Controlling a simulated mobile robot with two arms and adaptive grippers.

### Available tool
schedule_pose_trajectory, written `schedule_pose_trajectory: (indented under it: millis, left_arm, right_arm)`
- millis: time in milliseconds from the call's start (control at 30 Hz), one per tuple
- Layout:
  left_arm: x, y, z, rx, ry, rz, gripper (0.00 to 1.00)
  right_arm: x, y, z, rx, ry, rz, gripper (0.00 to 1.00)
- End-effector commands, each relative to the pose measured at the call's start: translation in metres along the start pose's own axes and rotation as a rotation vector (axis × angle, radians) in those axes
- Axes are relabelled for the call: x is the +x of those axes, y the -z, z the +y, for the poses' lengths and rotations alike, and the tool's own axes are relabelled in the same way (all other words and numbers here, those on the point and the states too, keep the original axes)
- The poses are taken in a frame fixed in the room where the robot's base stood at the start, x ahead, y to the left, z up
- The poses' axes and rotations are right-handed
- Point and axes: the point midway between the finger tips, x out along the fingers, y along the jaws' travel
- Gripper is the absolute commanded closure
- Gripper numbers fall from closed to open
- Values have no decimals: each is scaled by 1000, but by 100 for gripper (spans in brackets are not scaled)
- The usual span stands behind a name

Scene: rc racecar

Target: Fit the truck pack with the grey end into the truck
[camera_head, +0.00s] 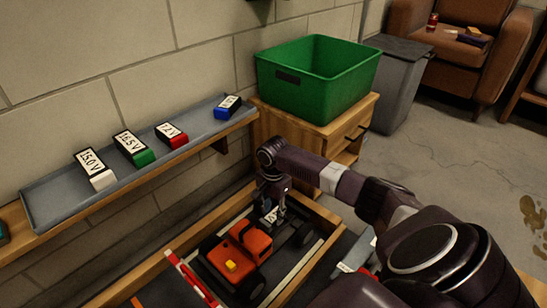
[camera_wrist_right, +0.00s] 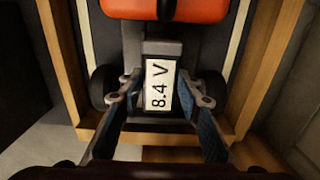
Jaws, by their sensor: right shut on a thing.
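The orange truck (camera_head: 239,249) with black wheels and a yellow block on it sits in a wooden-framed bay in the head view. Its orange body shows at the top of the right wrist view (camera_wrist_right: 190,10). My right gripper (camera_head: 270,208) is over the truck's dark bed. It is shut on a pack labelled 8.4 V (camera_wrist_right: 160,87), with a finger on each side. The pack lies lengthwise in line with the bed, at the bed. My left gripper is not in view.
A grey tray (camera_head: 50,207) on the shelf holds packs with white (camera_head: 95,170), green (camera_head: 134,148), red (camera_head: 172,135) and blue (camera_head: 228,107) ends. A green bin (camera_head: 315,80) stands on a wooden cabinet (camera_head: 315,130). A red bar (camera_head: 190,279) is left of the truck.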

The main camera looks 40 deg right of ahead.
Motion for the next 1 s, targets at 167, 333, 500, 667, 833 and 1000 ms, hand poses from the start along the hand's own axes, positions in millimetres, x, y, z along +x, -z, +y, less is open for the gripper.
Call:
schedule_pose_trajectory:
  millis: [167, 333, 500, 667, 833, 1000]
  left_arm:
    - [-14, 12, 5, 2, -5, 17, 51]
    - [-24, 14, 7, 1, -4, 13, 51]
    - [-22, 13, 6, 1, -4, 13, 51]
    - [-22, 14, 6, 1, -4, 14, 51]
    - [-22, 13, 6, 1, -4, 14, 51]
    - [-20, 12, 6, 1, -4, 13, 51]
  right_arm:
    - [27, 0, 0, 1, 0, 0, 100]
    - [41, 0, 0, 0, 0, 0, 100]
    - [41, -2, 1, -1, -2, -3, 100]
    - [41, -2, 1, -1, -3, -3, 53]
    - [40, -1, 1, 0, -2, -1, 51]
    - [37, 0, 0, 0, 0, -1, 51]
